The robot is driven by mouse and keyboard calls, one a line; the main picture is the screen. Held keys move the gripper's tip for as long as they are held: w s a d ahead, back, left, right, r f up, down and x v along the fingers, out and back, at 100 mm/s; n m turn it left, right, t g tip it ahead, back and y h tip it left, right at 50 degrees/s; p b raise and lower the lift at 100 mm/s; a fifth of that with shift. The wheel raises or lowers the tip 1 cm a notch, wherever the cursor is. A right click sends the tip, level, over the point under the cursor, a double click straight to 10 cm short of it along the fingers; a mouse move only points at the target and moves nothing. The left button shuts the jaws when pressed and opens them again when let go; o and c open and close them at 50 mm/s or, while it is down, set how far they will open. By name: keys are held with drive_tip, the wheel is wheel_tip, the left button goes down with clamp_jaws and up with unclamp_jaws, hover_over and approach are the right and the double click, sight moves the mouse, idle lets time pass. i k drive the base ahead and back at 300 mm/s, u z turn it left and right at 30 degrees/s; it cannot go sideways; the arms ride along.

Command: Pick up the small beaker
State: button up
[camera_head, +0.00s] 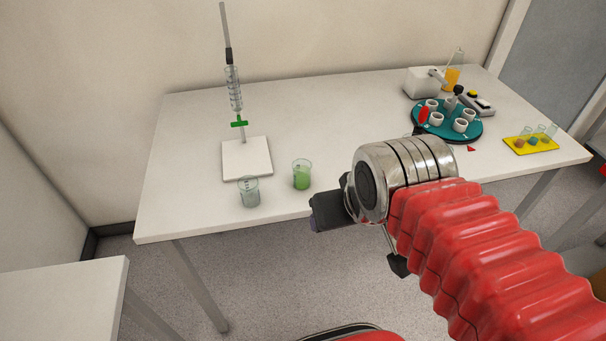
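Two glass beakers stand upright near the front edge of the white table. One beaker (249,192) looks clear to grey, and the other beaker (302,176) holds green liquid. They look close in size, so I cannot tell which one is meant by small. My gripper (360,228) is to the right of the green beaker, beyond the table's front edge in the picture, and touches neither beaker. Dark parts show below my metal wrist, which hides much of the gripper. I cannot tell if its fingers are apart.
A burette stand with a white base (247,158) is behind the beakers. A teal carousel (447,132) with several white cups, a white device (421,82), an orange-filled flask (453,76) and a yellow tray (519,148) are on the right. The table's (340,110) middle is clear.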

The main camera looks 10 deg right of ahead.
sight(301, 168)
drive_tip(key=u, duration=0.55)
drive_tip(key=k, duration=1.35)
drive_tip(key=u, duration=0.7)
drive_tip(key=i, duration=1.55)
drive_tip(key=z, duration=0.4)
